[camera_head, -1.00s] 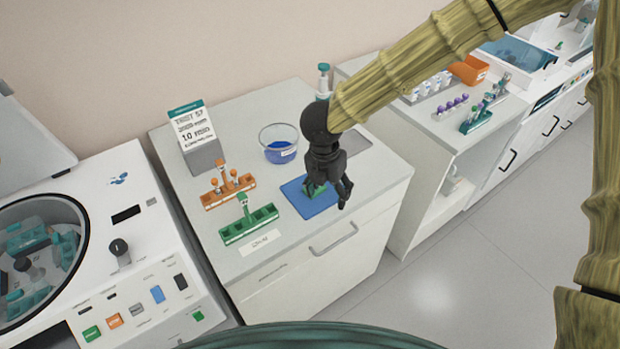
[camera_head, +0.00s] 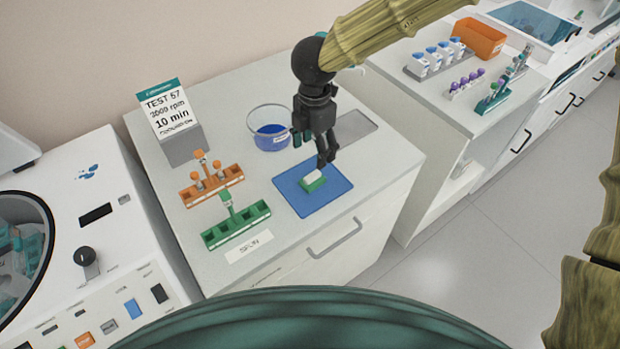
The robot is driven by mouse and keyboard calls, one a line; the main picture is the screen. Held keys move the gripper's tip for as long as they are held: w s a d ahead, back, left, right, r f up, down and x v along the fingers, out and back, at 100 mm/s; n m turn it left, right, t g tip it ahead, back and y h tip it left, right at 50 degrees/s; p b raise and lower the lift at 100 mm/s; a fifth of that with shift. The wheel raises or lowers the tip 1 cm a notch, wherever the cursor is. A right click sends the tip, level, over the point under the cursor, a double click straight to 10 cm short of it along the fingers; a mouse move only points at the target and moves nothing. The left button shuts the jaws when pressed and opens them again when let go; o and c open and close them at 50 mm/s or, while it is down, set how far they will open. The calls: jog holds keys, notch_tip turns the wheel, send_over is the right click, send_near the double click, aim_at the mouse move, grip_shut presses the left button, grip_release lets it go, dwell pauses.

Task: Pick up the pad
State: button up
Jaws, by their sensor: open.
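The small pad (camera_head: 313,181), white on top and green below, lies on a blue mat (camera_head: 297,201) on the white counter. My gripper (camera_head: 326,160) points down with its dark fingers just above and behind the pad, towards its upper right. It is open and appears empty, apart from the pad. The exact height of the fingertips over the mat is hard to tell.
A bowl of blue liquid (camera_head: 270,130) stands behind left of the mat. An orange rack (camera_head: 213,188) and a green rack (camera_head: 236,225) stand to the left. A sign (camera_head: 166,112) stands at the back. The counter's front edge is close to the mat.

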jog(key=shift+w+d+f, duration=0.1)
jog(key=shift+f, duration=0.45)
jog(key=p, duration=0.1)
send_over(313, 174)
notch_tip(313, 174, down, 4)
jog(key=shift+f, duration=0.1)
jog(key=shift+f+p, duration=0.7)
jog(key=shift+f, duration=0.2)
jog(key=shift+f+p, duration=0.75)
jog(key=shift+f, duration=1.35)
jog(key=c, duration=0.9)
